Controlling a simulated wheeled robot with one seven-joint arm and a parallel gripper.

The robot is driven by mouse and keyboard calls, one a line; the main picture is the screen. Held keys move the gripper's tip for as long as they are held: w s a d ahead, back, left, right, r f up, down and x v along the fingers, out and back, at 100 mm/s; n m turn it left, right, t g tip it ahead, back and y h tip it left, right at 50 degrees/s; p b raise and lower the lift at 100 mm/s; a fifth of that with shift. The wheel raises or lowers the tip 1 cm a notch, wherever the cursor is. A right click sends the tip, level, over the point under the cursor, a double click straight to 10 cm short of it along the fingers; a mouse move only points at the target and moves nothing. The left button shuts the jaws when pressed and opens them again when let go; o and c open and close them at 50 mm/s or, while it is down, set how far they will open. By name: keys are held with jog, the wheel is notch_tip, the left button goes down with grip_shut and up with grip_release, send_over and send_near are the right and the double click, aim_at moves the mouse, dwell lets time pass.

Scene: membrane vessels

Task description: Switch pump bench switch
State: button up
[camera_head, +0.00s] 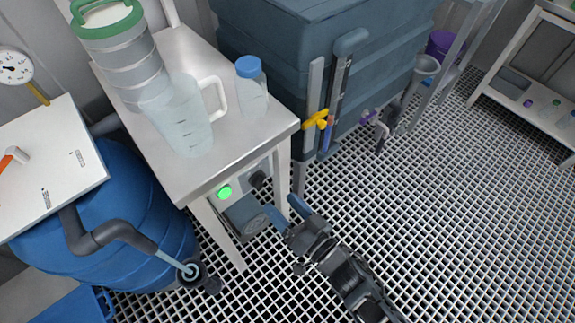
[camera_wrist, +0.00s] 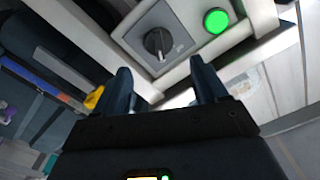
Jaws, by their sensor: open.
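The pump bench switch (camera_wrist: 157,43) is a dark rotary knob on a grey square plate, on the front panel of the white bench. In the head view the switch (camera_head: 258,179) sits to the right of a lit green lamp (camera_head: 224,192). The green lamp also shows in the wrist view (camera_wrist: 216,20). My gripper (camera_wrist: 160,84) is open and empty, its two blue fingers pointing toward the panel, apart from the knob. In the head view my gripper (camera_head: 284,211) is below and to the right of the switch.
The bench top (camera_head: 215,154) holds a clear jug (camera_head: 183,118), a blue-capped bottle (camera_head: 252,88) and a green-handled canister (camera_head: 122,55). A yellow-handled valve (camera_head: 316,119) is to the right of the bench. A blue barrel (camera_head: 110,220) stands left.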

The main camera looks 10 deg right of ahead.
aim_at(263, 183)
jog(key=shift+b+x, duration=0.3)
jog(key=shift+x, duration=3.65)
jog(key=shift+c, duration=0.5)
jog(key=c, duration=0.9)
